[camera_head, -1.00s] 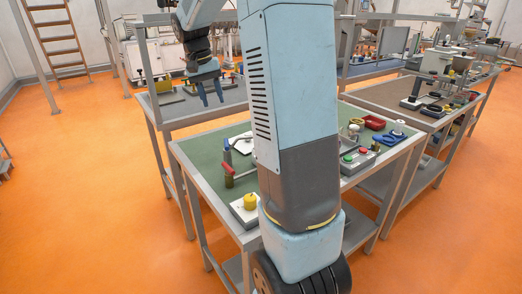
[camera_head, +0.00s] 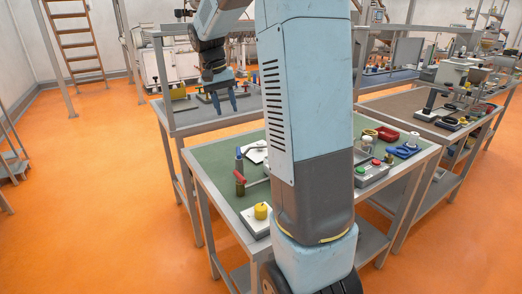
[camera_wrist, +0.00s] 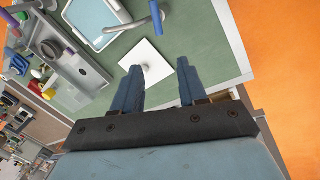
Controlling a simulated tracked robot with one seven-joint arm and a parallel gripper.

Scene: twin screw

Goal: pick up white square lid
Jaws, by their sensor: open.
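The white square lid (camera_wrist: 147,62) lies flat on the green bench top in the wrist view, with a small knob-like spot near its middle. My gripper (camera_wrist: 160,80) is open and empty, its two blue fingers pointing toward the lid and the bench. The left finger overlaps the lid's near edge in the picture; I cannot tell the height between them. A white piece (camera_head: 256,152) there, probably the lid, is partly hidden by my arm.
A blue-handled upright lever (camera_wrist: 157,16) stands close beyond the lid. A pale framed tray (camera_wrist: 93,22) and a grey device (camera_wrist: 75,60) lie to its left. In the head view, a box with a yellow knob (camera_head: 261,211) sits at the bench's near corner. Orange floor surrounds the bench.

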